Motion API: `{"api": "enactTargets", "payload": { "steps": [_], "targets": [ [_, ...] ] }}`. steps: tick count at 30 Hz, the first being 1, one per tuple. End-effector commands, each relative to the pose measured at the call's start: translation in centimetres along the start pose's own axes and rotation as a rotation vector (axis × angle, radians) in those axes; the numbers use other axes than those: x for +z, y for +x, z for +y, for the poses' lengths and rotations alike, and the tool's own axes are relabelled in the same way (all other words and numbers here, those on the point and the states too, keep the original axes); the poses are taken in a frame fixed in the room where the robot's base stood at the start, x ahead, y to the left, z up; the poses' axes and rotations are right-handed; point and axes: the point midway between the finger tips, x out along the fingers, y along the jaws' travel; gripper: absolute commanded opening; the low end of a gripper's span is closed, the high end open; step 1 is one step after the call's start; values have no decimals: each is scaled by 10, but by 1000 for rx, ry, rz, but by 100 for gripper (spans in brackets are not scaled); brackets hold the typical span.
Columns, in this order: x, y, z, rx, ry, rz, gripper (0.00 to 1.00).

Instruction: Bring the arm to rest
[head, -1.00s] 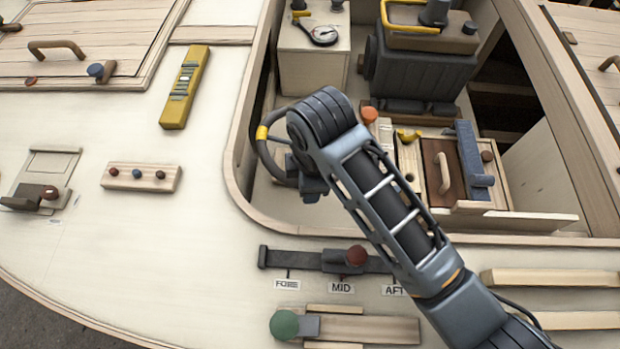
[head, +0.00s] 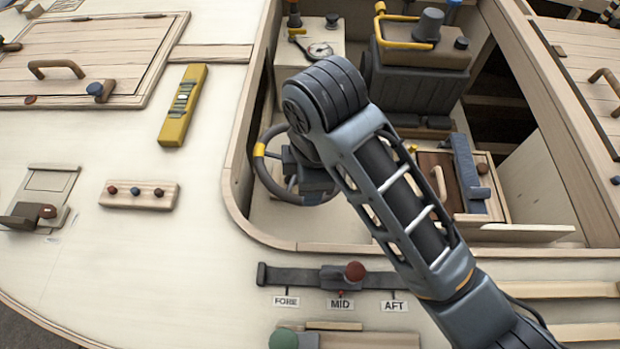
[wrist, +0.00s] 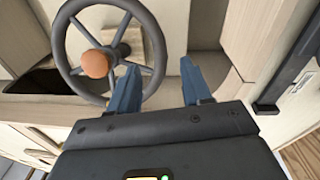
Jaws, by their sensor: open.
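My gripper (wrist: 162,88) shows in the wrist view with its two blue-grey fingers apart and nothing between them. A dark steering wheel (wrist: 153,42) with an orange knob (wrist: 95,64) is just beyond the fingers, behind the left one. I cannot tell whether that finger touches the rim. In the head view my arm reaches up from the lower right over the cockpit edge. Its wrist hides part of the wheel (head: 270,182), whose yellow-banded left rim shows. The gripper's fingers are hidden there.
A slider with a red knob (head: 355,271) is at MID, below the cockpit opening. A yellow level (head: 183,105) and a button strip (head: 139,195) lie on the left deck. A grey motor block (head: 415,80) stands at the back. The left deck has free room.

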Motion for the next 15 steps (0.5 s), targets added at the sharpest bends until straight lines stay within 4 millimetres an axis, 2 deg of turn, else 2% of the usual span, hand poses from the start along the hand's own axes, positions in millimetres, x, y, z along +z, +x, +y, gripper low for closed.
{"api": "enactTargets", "payload": {
  "steps": [7, 15],
  "targets": [
    [0, 11, 0, -1, 0, 1, 48],
    [0, 53, 0, -2, 1, 0, 48]
  ]
}}
